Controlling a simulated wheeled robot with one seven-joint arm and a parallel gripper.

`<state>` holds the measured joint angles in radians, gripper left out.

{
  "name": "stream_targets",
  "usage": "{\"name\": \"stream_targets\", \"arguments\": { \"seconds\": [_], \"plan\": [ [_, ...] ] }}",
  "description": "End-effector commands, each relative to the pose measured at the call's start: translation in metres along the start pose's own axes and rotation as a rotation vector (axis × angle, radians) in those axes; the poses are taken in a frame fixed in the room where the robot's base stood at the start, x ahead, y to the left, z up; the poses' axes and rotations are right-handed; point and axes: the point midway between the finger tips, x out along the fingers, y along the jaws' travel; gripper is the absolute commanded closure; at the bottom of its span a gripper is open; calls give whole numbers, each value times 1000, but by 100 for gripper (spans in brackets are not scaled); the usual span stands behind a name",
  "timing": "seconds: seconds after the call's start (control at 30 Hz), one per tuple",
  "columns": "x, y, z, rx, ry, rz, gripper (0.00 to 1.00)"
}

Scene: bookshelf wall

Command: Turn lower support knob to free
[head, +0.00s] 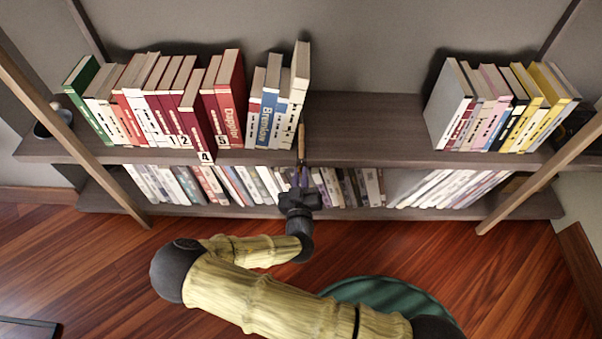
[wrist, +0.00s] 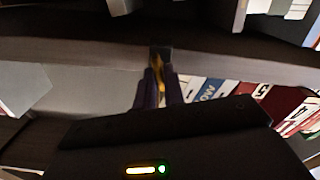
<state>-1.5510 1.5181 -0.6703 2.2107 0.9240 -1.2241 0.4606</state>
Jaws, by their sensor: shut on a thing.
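My gripper (head: 301,175) reaches the front edge of the upper shelf (head: 370,155), just right of the upright books. In the wrist view, the purple-grey fingers of my gripper (wrist: 160,88) are shut on a small yellow piece, which I take to be the knob (wrist: 158,66). The fingers hide most of it, so I cannot tell which way it is turned. A dark block (wrist: 160,50) sits right beyond it at the shelf edge. In the head view, a thin tan upright piece (head: 301,143) stands above my fingertips, beside the last book.
Red, blue and white books (head: 230,100) stand left of my gripper, some numbered. More books (head: 500,105) stand at the right, with bare shelf between. The lower shelf (head: 240,210) holds a packed row close to my gripper. Slanted posts (head: 540,180) flank the shelves.

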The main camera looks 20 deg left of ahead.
Motion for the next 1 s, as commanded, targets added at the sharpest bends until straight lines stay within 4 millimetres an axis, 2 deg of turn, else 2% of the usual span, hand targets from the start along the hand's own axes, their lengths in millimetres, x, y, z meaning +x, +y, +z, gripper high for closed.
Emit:
{"name": "stream_targets", "arguments": {
  "seconds": [1.0],
  "plan": [
    [-1, -4, 2, -959, 0, -3, 100]
  ]
}}
